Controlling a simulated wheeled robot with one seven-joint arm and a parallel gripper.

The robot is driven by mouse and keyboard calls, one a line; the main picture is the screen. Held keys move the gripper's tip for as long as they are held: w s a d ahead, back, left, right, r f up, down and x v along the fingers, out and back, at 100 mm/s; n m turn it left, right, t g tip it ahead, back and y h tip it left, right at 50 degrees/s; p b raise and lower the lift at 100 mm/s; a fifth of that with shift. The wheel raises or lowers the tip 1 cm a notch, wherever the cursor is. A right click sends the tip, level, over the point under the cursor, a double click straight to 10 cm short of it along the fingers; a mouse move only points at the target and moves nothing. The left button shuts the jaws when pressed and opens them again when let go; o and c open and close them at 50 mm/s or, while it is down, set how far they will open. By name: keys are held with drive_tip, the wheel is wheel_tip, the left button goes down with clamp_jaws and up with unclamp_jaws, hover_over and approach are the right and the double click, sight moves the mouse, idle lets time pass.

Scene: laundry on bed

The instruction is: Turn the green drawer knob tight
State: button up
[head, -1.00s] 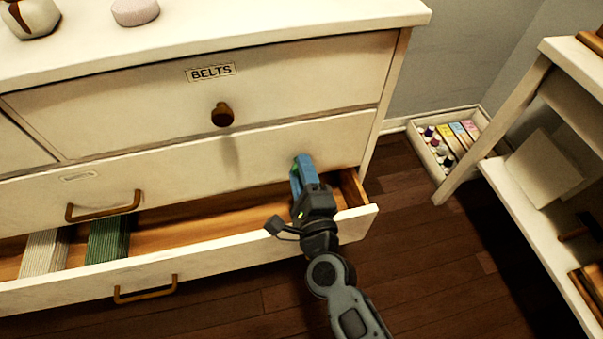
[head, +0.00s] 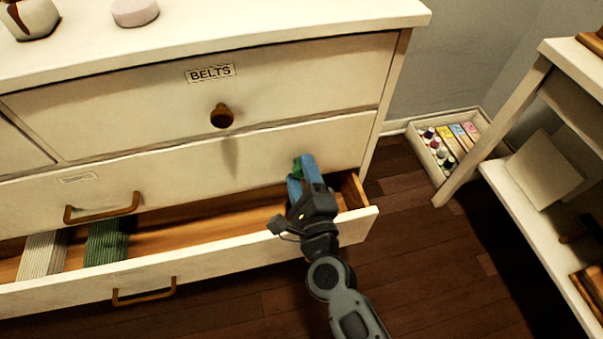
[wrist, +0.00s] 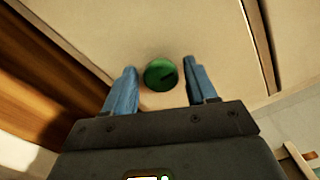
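The green knob (wrist: 160,75) is round with a dark slot-like mark on its face, on the pale drawer front. In the wrist view it lies between my gripper's (wrist: 163,72) two blue fingertips, with a gap on each side. In the head view, my gripper (head: 302,175) is at the right end of the middle drawer, and a bit of the green knob (head: 298,167) shows between the fingers. The fingers are apart and not closed on the knob. How deep the knob sits between them is hard to tell.
The open bottom drawer (head: 225,266) sticks out beneath my gripper, with folded green cloth (head: 107,240) and striped cloth (head: 43,255) at its left. A brown knob (head: 222,116) is on the BELTS drawer above. A shelf unit (head: 500,178) and a box of bottles (head: 424,152) stand at right.

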drive_tip(key=shift+o, duration=0.6)
drive_tip(key=shift+b+v, duration=0.35)
drive_tip(key=shift+v, duration=3.55)
